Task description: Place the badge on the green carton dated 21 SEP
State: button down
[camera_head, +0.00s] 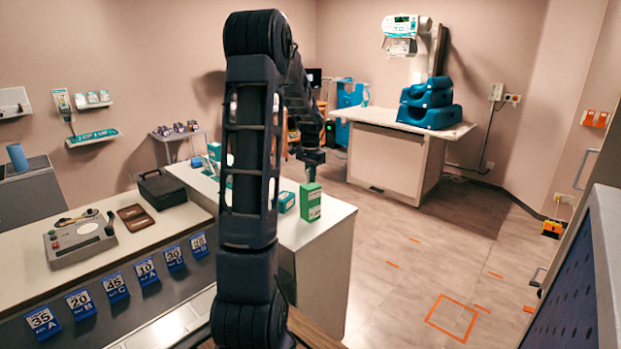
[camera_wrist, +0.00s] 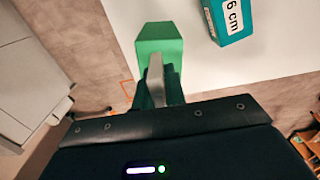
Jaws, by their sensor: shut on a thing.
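A bright green carton (camera_head: 310,202) stands upright near the right end of the white counter. It also shows at the top centre of the wrist view (camera_wrist: 160,42). White labels are on its sides, but no date is readable. My gripper (camera_head: 312,158) is just above this carton, pointing down. In the wrist view a thin grey piece (camera_wrist: 155,76) at the gripper overlaps the carton. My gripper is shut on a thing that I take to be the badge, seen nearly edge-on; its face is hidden. I cannot tell whether it touches the carton.
A teal box (camera_wrist: 230,18) marked "6 cm" lies beside the green carton on the white counter (camera_head: 325,228). A dark case (camera_head: 162,190) and a grey device (camera_head: 80,238) sit on the left counter. My arm hides part of the counter. Floor to the right is open.

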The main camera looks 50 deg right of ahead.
jog(key=shift+f, duration=0.4)
jog(key=shift+f, duration=0.1)
jog(key=c, duration=1.5)
grip_release()
jog(key=shift+o, duration=0.2)
